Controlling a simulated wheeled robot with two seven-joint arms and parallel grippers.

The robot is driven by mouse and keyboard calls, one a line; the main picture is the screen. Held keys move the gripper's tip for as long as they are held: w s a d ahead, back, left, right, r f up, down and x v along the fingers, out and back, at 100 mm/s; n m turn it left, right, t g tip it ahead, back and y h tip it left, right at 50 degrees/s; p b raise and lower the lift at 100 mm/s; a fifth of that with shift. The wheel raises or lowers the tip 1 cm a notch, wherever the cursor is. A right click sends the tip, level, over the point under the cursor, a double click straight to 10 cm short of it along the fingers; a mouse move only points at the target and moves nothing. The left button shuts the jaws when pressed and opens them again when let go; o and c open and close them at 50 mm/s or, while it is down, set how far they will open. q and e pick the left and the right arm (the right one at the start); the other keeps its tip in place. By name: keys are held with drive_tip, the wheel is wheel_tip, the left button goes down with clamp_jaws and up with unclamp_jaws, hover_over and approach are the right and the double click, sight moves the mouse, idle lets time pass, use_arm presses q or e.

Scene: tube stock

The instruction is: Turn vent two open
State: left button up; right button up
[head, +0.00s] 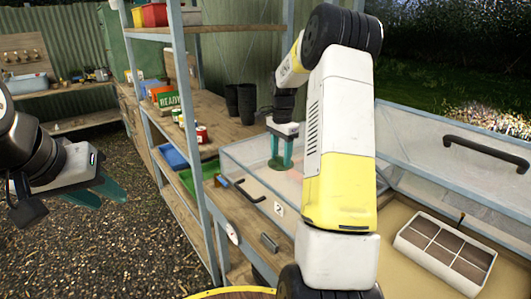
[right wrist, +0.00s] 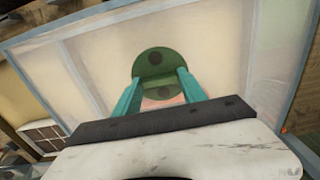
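Beside the small sign reading 2 (head: 279,209), a cold frame has a closed, translucent lid (head: 247,152) with a dark handle (head: 249,190). A round green vent disc with two dark holes (right wrist: 155,60) sits on a pale panel in the right wrist view. A raised bar crosses its middle. My right gripper (right wrist: 160,76) reaches down with its teal fingers on both sides of this bar, at or very near its ends; I cannot tell whether they press on it. My left gripper (head: 112,198) is open and empty over the gravel at the left.
A neighbouring frame lid (head: 445,150) stands raised at the right, above a bed with a white divided tray (head: 445,250). Shelving (head: 205,140) with pots, tins and trays stands left of the frame. Gravel ground (head: 110,260) lies open at lower left.

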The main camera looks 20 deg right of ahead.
drive_tip(key=shift+c, duration=0.5)
drive_tip(key=shift+n, duration=0.4)
drive_tip(key=n, duration=0.8)
drive_tip(key=shift+n, duration=0.3)
drive_tip(key=n, duration=0.4)
drive_tip(key=shift+n, duration=2.2)
